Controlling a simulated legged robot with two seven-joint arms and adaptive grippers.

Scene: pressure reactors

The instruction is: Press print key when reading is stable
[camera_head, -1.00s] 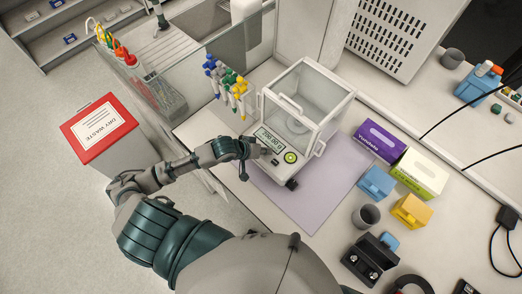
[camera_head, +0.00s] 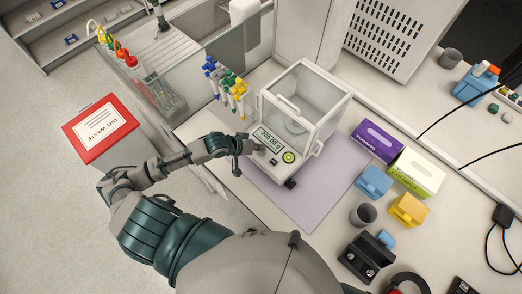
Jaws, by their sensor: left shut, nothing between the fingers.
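The balance (camera_head: 303,108) with a clear draft shield stands on a lilac mat (camera_head: 318,198). Its lit display (camera_head: 267,141) shows digits too small to read surely. On its front panel are a round green button (camera_head: 289,157) and a small dark key (camera_head: 273,162); I cannot read which is the print key. My left gripper (camera_head: 239,155) is shut and empty, just left of the panel by the display. It appears apart from the keys. The weighing pan shows dimly through the shield. My right gripper is out of view.
Several pipettes (camera_head: 232,88) hang on a stand behind my left gripper. A red-lidded dry waste bin (camera_head: 102,128) stands on the left. Purple (camera_head: 376,141) and green-white (camera_head: 417,172) boxes, a grey cup (camera_head: 363,214) and a black case (camera_head: 367,258) lie right of the mat.

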